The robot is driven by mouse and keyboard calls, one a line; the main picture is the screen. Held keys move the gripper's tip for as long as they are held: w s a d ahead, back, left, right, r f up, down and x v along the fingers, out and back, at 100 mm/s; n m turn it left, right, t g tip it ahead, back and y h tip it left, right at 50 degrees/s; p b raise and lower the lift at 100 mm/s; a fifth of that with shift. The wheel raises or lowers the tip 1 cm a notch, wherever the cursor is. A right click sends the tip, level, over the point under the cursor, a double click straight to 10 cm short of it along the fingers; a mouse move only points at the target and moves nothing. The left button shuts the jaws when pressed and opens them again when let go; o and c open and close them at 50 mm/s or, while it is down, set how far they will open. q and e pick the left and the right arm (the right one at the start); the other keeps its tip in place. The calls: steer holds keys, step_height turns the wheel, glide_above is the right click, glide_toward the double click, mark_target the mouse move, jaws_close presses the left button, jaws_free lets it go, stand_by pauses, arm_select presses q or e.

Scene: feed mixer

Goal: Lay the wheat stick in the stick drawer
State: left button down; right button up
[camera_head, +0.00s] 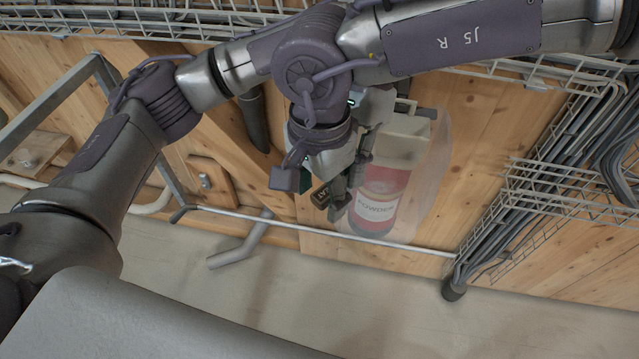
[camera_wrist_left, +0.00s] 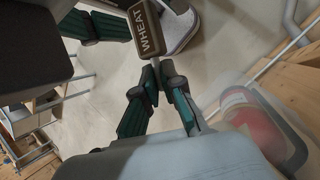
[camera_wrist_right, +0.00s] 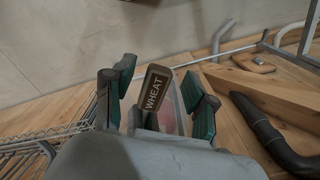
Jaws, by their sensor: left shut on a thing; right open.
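The wheat stick (camera_wrist_left: 150,28) is a brown block with pale "WHEAT" lettering. My left gripper (camera_wrist_left: 157,68) is shut on its near end in the left wrist view. In the right wrist view the stick (camera_wrist_right: 153,90) stands between the spread fingers of my right gripper (camera_wrist_right: 160,78), which is open; I cannot tell whether they touch it. In the head view the grippers meet near the centre, my right gripper (camera_head: 316,178) in front and my left gripper (camera_head: 341,198) partly hidden behind it. The stick (camera_head: 320,195) shows small between them. I cannot make out the stick drawer.
A clear container with a red labelled bottle (camera_head: 377,198) stands close to the right of the grippers. Wire racks (camera_head: 570,185) lie at right and along the top. A thin metal rail (camera_head: 320,229) crosses below the grippers. Grey floor (camera_head: 330,290) is open.

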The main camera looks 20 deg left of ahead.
jaws_close()
arm_select(q)
steer(key=c, duration=1.2)
jaws_free()
